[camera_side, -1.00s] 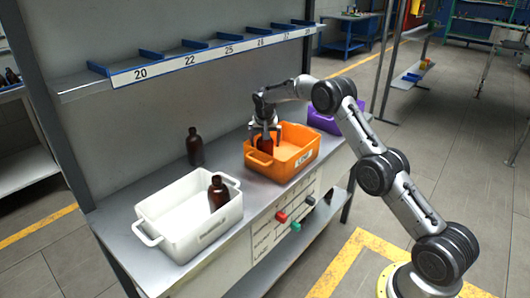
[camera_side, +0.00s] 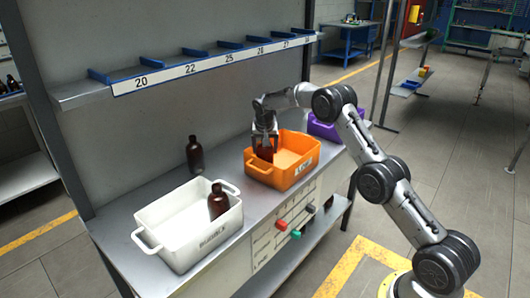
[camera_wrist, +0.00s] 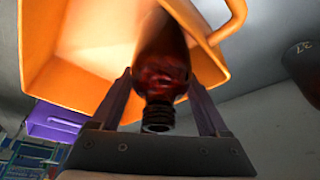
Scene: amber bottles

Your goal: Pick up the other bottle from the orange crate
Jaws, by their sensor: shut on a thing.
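The orange crate (camera_side: 291,172) stands on the bench, right of the white crate. A dark amber bottle (camera_side: 265,152) is inside its left end. My gripper (camera_side: 265,143) points down over that end and is shut on this bottle. In the wrist view the same bottle (camera_wrist: 163,62) lies between the two fingers (camera_wrist: 160,98), its dark neck towards the camera. The crate (camera_wrist: 85,87) shows behind it. The bottle's base is hidden, so I cannot tell whether it touches the crate floor.
The white crate (camera_side: 176,252) holds another amber bottle (camera_side: 218,203). A third bottle (camera_side: 194,155) stands on the bench behind it. A purple crate (camera_side: 322,127) is right of the orange one. A numbered shelf (camera_side: 190,69) runs above the bench.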

